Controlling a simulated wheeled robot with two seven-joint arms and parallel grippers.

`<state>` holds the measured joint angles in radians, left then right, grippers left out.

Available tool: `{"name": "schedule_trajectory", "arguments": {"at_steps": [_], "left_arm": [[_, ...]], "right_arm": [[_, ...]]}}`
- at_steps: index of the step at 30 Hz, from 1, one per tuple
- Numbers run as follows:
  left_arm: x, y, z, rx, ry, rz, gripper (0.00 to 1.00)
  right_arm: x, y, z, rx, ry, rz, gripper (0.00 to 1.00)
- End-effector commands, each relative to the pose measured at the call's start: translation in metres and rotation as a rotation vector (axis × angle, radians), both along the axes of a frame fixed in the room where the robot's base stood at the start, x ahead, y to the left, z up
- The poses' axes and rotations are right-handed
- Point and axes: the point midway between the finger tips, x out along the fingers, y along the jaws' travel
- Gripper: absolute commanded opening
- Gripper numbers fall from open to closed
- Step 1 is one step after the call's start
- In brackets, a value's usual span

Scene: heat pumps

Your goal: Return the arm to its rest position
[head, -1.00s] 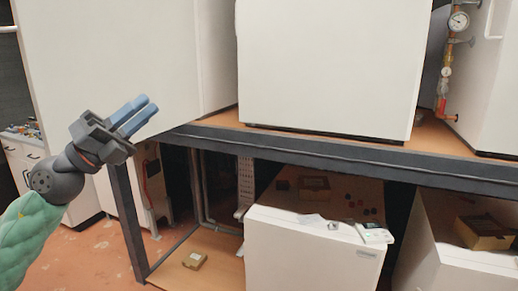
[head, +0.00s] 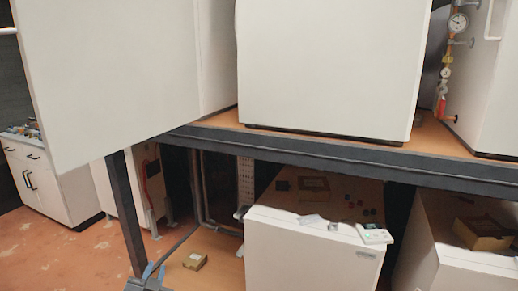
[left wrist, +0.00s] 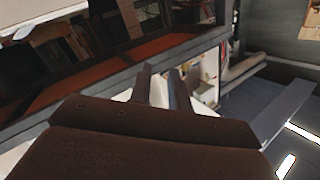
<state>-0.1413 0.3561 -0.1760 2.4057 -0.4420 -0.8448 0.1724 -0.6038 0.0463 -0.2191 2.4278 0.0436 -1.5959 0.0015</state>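The rest of my left arm is out of the head view. My right gripper is in neither view.
A dark metal frame (head: 300,153) carries large white units (head: 330,65) above. A white box (head: 310,252) with small items on top stands beneath. Bare reddish floor (head: 60,255) is open at the left.

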Motion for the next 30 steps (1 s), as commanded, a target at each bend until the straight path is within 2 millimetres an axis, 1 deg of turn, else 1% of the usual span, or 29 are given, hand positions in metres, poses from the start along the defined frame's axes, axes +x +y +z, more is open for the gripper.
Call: {"name": "schedule_trajectory", "arguments": {"at_steps": [1, 2, 3, 5, 6, 8, 9, 11, 12, 14, 15, 17, 18, 21, 22, 24, 26, 30], "left_arm": [[-0.013, -0.005, -0.03, -0.041, 0.088, 0.013, 0.19], [-0.02, -0.007, -0.046, -0.062, 0.14, 0.02, 0.19], [-0.032, -0.011, -0.068, -0.089, 0.211, 0.027, 0.19], [-0.05, -0.018, -0.099, -0.13, 0.317, 0.037, 0.19], [-0.064, -0.024, -0.118, -0.156, 0.387, 0.043, 0.19], [-0.086, -0.033, -0.147, -0.194, 0.493, 0.047, 0.19], [-0.102, -0.039, -0.165, -0.218, 0.564, 0.05, 0.19], [-0.127, -0.05, -0.189, -0.253, 0.67, 0.05, 0.19], [-0.145, -0.058, -0.205, -0.274, 0.742, 0.049, 0.19], [-0.173, -0.07, -0.226, -0.308, 0.846, 0.044, 0.19], [-0.192, -0.078, -0.238, -0.328, 0.916, 0.038, 0.19], [-0.219, -0.091, -0.253, -0.358, 1.012, 0.03, 0.19], [-0.236, -0.098, -0.261, -0.375, 1.071, 0.023, 0.19], [-0.271, -0.114, -0.274, -0.41, 1.19, 0.003, 0.19], [-0.28, -0.117, -0.277, -0.418, 1.219, 0.0, 0.19], [-0.295, -0.124, -0.281, -0.432, 1.269, -0.011, 0.19], [-0.303, -0.128, -0.283, -0.439, 1.296, -0.016, 0.19], [-0.309, -0.13, -0.285, -0.444, 1.316, -0.021, 0.19]], "right_arm": [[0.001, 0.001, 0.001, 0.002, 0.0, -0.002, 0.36], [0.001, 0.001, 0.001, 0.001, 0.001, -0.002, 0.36], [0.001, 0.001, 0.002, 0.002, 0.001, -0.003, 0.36], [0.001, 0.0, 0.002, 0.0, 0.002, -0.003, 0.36], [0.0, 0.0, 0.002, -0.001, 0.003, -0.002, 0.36], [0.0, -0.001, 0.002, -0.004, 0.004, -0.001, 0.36], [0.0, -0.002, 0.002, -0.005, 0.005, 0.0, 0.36], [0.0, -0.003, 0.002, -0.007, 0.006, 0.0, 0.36], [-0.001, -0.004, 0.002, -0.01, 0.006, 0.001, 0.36], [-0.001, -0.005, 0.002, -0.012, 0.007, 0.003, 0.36], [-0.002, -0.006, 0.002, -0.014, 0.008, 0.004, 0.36], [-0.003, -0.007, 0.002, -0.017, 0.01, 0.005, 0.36], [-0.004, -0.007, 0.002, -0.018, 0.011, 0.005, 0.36], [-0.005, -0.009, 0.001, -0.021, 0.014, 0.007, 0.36], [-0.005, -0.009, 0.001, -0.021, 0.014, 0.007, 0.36], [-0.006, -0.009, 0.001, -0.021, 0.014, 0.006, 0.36], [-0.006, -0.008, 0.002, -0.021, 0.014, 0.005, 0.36], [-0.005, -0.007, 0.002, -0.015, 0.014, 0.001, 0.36]]}}
